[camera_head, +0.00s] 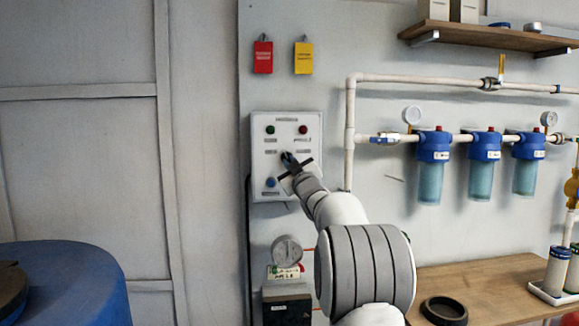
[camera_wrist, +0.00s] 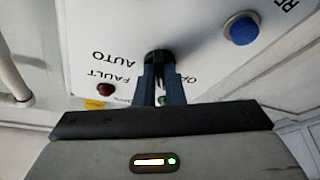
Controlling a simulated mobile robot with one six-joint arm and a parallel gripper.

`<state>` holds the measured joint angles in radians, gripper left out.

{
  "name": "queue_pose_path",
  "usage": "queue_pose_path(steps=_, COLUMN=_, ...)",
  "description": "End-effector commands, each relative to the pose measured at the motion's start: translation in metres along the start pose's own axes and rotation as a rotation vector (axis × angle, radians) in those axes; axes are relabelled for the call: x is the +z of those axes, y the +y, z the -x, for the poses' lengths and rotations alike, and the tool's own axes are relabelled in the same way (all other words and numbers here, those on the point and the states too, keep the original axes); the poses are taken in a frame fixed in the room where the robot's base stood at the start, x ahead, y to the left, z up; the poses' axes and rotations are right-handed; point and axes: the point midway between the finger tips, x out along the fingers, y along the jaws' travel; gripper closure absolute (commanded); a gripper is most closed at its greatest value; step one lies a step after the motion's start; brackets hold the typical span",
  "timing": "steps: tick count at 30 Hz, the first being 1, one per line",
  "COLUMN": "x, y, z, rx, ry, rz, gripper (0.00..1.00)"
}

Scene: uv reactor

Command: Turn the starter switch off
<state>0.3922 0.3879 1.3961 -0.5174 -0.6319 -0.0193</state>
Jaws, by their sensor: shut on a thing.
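The control panel (camera_head: 308,128) is a white box on the wall, with a green light, a red light and a blue button. The starter switch (camera_wrist: 158,55) is a black knob on its face, between the lights and the blue button. My gripper (camera_head: 288,158) reaches the panel from the lower right. In the wrist view its two dark fingers (camera_wrist: 160,70) are shut on the knob. The word AUTO shows beside the knob, upside down in that view. The fingers partly hide the knob, and I cannot tell its exact pointing direction.
The blue button (camera_wrist: 240,30) and a red light (camera_wrist: 106,89) are near the fingers. Red (camera_head: 263,57) and yellow (camera_head: 303,58) tags hang above the panel. A gauge (camera_head: 287,251) is below it. Pipes and blue filters (camera_head: 433,147) are at the right; a blue drum (camera_head: 75,275) is lower left.

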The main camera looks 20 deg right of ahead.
Motion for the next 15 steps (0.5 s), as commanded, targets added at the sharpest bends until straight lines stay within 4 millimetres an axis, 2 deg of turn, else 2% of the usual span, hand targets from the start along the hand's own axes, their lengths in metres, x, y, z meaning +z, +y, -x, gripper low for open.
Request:
queue_pose_path(steps=14, x=-0.0017, y=0.0006, z=-0.0004, rx=-0.006, ry=0.003, rz=0.017, gripper=1.00)
queue_pose_path(steps=15, x=-0.0017, y=0.0006, z=-0.0004, rx=-0.006, ry=0.003, rz=0.017, gripper=0.90)
